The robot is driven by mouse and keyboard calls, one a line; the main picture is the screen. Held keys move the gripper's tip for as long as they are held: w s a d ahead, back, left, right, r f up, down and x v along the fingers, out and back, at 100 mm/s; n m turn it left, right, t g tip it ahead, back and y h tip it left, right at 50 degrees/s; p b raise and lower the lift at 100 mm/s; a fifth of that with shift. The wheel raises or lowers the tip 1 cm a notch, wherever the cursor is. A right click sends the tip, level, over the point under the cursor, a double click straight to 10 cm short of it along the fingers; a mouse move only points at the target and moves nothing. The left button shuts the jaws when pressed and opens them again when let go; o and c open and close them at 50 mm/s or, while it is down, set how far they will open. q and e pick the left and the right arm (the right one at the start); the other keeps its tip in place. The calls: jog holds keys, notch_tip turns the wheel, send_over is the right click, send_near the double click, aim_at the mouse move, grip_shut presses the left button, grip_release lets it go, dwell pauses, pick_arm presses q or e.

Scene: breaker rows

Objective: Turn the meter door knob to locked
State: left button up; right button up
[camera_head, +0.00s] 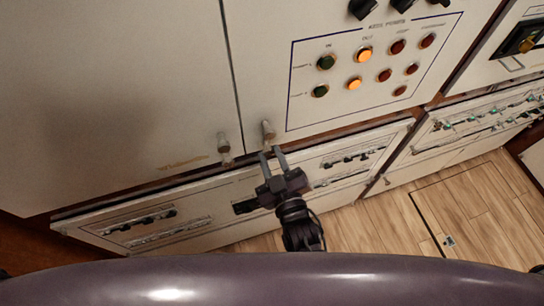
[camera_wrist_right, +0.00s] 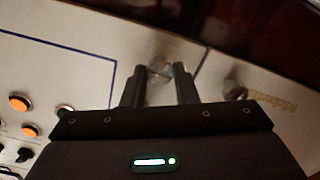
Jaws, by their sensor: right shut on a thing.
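Two small metal door knobs stand near the bottom edges of two adjoining white doors. The right-hand knob (camera_head: 268,130) is on the door with the lamp panel. The left-hand knob (camera_head: 223,145) is on the plain door, near small tan lettering. I cannot read which one is the meter door's. My right gripper (camera_head: 271,153) reaches up from below and is shut on the right-hand knob. In the right wrist view this knob (camera_wrist_right: 159,68) sits between the two dark fingertips (camera_wrist_right: 158,72), and the other knob (camera_wrist_right: 234,88) stands clear beside them. My left gripper is not in view.
A blue-framed panel (camera_head: 293,88) with green, orange and red buttons is right of the held knob. Black rotary switches (camera_head: 362,8) sit above it. Lower breaker rows (camera_head: 155,228) lie below the doors. The wooden floor (camera_head: 390,228) is clear at right.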

jog(key=m, duration=0.8)
jog(key=shift+m, duration=0.4)
jog(key=m, duration=0.4)
jog(key=shift+m+p, duration=0.3)
jog(key=shift+p, duration=0.1)
jog(key=shift+m, duration=1.9)
jog(key=o, duration=1)
